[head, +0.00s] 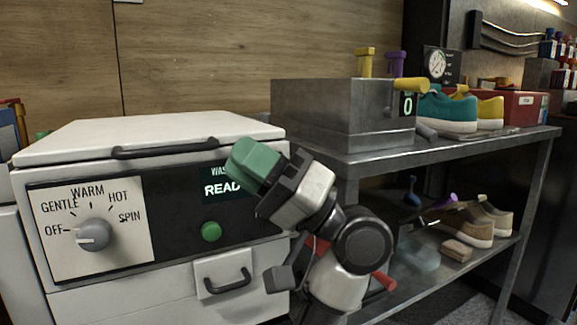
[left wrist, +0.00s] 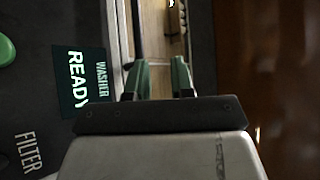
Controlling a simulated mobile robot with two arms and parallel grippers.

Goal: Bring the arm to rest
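My left gripper (head: 245,158) is raised in front of the washer's right side, its green fingers partly covering the display (head: 222,188). In the left wrist view its two green fingers (left wrist: 160,80) stand apart with nothing held between them. The washer (head: 150,135) is white with its lid down. Its display reads READY, and it also shows in the left wrist view (left wrist: 80,82). My right gripper is not in view.
A dial (head: 94,234) and a green button (head: 211,231) are on the washer's front. To the right, a metal shelf (head: 450,145) holds a steel box (head: 325,110), teal sneakers (head: 448,112) and, lower down, tan sneakers (head: 465,228). My arm is close to the shelf's left end.

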